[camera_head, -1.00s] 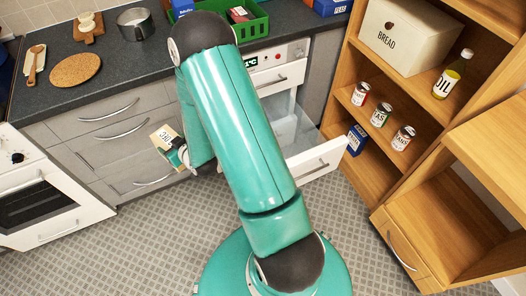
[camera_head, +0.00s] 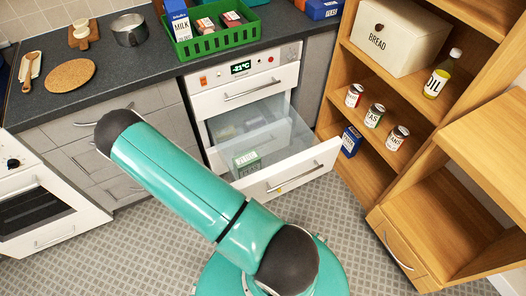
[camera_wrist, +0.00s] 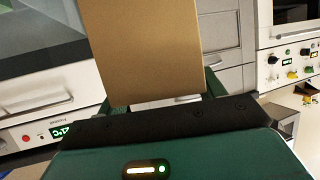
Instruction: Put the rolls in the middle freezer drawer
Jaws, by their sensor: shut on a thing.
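My gripper (camera_wrist: 159,93) is shut on a tan box (camera_wrist: 145,45), which stands between its green fingers in the wrist view. No label shows on the face I see, so I cannot tell whether it is the rolls. In the head view my arm hides the gripper and the box. The freezer (camera_head: 245,97) has a drawer (camera_head: 290,172) pulled out below its upper front panel. A pack with a green label (camera_head: 247,160) shows in the open drawer, partly behind clear plastic.
A green basket (camera_head: 215,42) with a milk carton (camera_head: 180,22) and several packs stands on the counter above the freezer. A wooden shelf (camera_head: 352,115) with cans stands close to the drawer's right. The white oven (camera_head: 40,205) is at the left.

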